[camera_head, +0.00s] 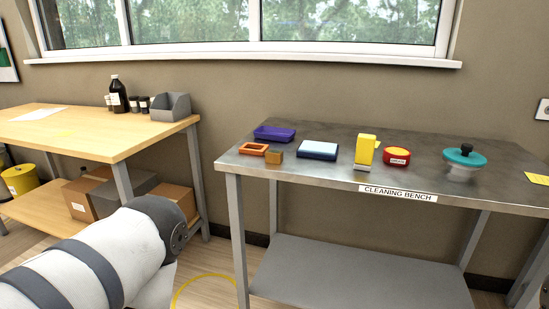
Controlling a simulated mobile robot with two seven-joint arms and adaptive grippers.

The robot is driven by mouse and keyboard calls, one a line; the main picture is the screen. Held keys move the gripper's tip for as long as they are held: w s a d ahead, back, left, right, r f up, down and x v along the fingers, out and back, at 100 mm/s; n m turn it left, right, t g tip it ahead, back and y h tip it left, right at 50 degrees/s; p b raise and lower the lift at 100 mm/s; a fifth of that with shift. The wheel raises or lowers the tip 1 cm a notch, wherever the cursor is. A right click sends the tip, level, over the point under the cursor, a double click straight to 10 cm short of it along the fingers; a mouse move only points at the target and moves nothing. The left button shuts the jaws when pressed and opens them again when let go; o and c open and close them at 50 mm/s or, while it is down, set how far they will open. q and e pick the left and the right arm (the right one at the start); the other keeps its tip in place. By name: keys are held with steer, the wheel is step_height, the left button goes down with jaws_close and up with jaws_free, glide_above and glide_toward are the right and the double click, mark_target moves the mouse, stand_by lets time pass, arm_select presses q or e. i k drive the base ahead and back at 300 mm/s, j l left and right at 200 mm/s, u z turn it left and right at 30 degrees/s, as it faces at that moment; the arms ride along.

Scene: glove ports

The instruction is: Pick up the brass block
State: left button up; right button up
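A small brass-coloured block (276,158) sits at the front left of the steel bench (344,139), near its front edge. It is beside an orange open frame or tray (253,149), on that item's right; I cannot tell whether they touch. One of my arms fills the lower left foreground, coming in from the left. Its gripper is out of view, and my other gripper is not in view either.
The bench, labelled "CLEANING BENCH", also holds a purple tray (274,133), a blue-white pad (318,150), a yellow upright item (364,149), a red round tin (397,156) and a teal-lidded pot (464,157). A wooden table (93,137) stands left, across a gap.

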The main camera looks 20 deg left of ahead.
mark_target(272, 156)
steer(key=i+j+z, duration=0.2)
steer(key=i+j, duration=0.2)
steer(key=j, duration=0.2)
steer(key=i+j, duration=0.15)
steer(key=j, duration=0.2)
steer(key=i+j+z, duration=0.25)
steer(key=j, duration=0.4)
steer(key=i, duration=0.1)
